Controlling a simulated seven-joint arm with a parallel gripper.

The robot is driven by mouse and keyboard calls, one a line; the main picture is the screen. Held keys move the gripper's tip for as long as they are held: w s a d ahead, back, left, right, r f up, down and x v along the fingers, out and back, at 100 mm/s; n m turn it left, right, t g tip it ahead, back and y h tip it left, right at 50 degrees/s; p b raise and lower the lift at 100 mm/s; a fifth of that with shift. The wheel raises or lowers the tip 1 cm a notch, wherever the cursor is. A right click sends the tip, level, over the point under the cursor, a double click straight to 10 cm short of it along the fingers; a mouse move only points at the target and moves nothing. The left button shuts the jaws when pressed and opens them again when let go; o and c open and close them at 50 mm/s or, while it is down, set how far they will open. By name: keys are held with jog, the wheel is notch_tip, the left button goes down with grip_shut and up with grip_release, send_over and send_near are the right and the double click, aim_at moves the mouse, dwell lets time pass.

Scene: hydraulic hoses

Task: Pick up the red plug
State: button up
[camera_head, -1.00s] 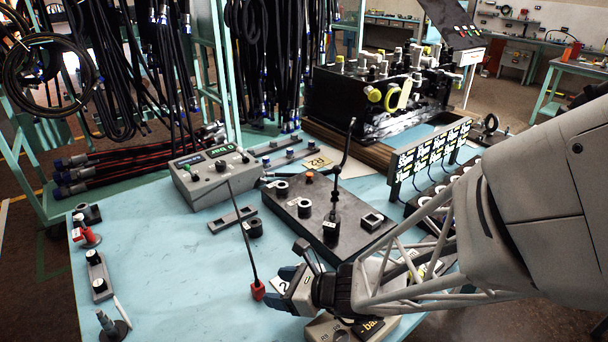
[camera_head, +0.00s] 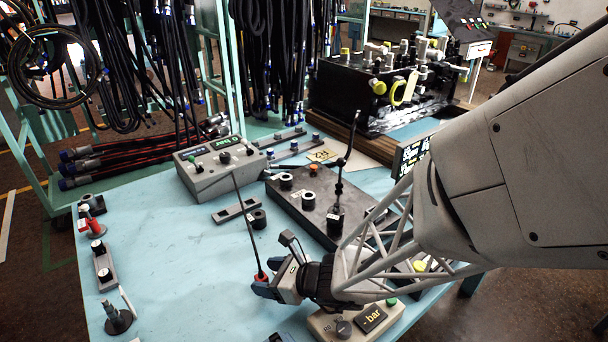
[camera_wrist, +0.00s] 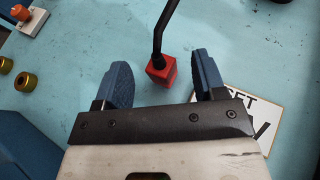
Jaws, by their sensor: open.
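The red plug (camera_wrist: 161,70) is a small red block on the end of a thin black cable (camera_wrist: 162,30). It is on or just above the blue table. In the head view the plug (camera_head: 261,276) shows at the tip of my gripper (camera_head: 264,284), partly hidden by it. In the wrist view my gripper (camera_wrist: 160,84) is open, with two blue ribbed fingers. The plug is between and a little ahead of the fingertips, with gaps on both sides.
A white label card (camera_wrist: 238,118) lies by the right finger. A grey box with a "bar" display (camera_head: 356,320) stands beside my gripper. A dark block with knobs (camera_head: 318,205) lies behind. The table (camera_head: 180,260) to the left is mostly clear.

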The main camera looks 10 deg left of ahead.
jog(key=shift+w+a+f, duration=0.15)
jog(key=shift+a+f, duration=0.05)
jog(key=shift+a, duration=0.3)
jog(key=c, duration=1)
